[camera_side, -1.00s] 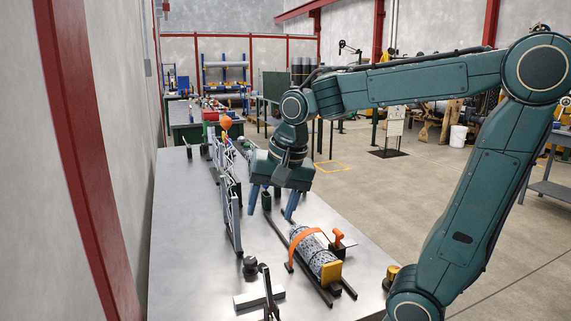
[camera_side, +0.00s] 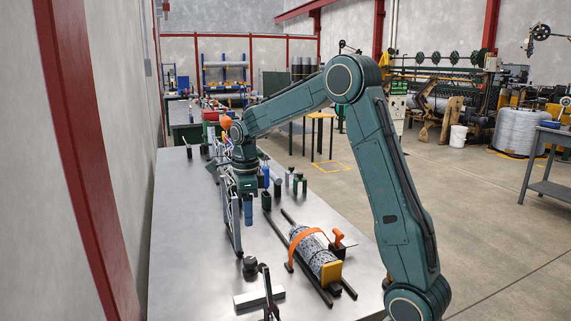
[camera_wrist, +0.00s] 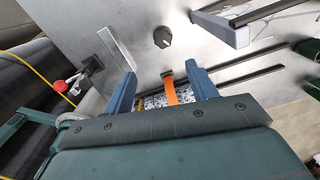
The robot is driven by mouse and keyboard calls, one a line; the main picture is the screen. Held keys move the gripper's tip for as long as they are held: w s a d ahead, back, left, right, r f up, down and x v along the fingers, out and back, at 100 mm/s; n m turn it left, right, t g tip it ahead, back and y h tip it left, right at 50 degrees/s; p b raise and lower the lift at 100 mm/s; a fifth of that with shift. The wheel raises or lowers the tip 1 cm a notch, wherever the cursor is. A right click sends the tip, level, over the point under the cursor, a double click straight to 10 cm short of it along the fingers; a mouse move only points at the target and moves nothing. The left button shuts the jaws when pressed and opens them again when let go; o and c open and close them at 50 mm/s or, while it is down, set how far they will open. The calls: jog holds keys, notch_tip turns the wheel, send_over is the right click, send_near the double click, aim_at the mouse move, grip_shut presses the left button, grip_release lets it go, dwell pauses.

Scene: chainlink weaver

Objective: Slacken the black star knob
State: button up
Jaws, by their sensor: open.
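A dark round knob (camera_side: 250,264), probably the black star knob, stands on the metal bench near the front left. It also shows near the top middle of the wrist view (camera_wrist: 162,37). Its lobes are too small to make out clearly. My gripper (camera_side: 239,221) is open and points down beside the upright frame (camera_side: 235,238), farther back than the knob. In the wrist view its two blue fingers (camera_wrist: 162,72) are apart, with the knob beyond their tips and nothing clearly held. The frame partly hides one finger in the side view.
A mesh roll (camera_side: 318,255) under an orange strap (camera_side: 300,240) lies on dark rails right of the knob. A pale bar (camera_side: 258,298) and a dark pliers-like tool (camera_side: 268,290) are in front. Small bottles (camera_side: 278,187) stand behind. A wall runs along the left.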

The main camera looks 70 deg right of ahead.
aim_at(250, 258)
jog(key=shift+w+d+f+m, duration=0.2)
jog(key=shift+d+f+m, duration=0.2)
jog(key=shift+f+m, duration=0.1)
notch_tip(250, 258, down, 14)
jog(key=shift+r, duration=0.15)
dwell(0.6)
jog(key=shift+c, duration=0.5)
jog(key=c, duration=0.9)
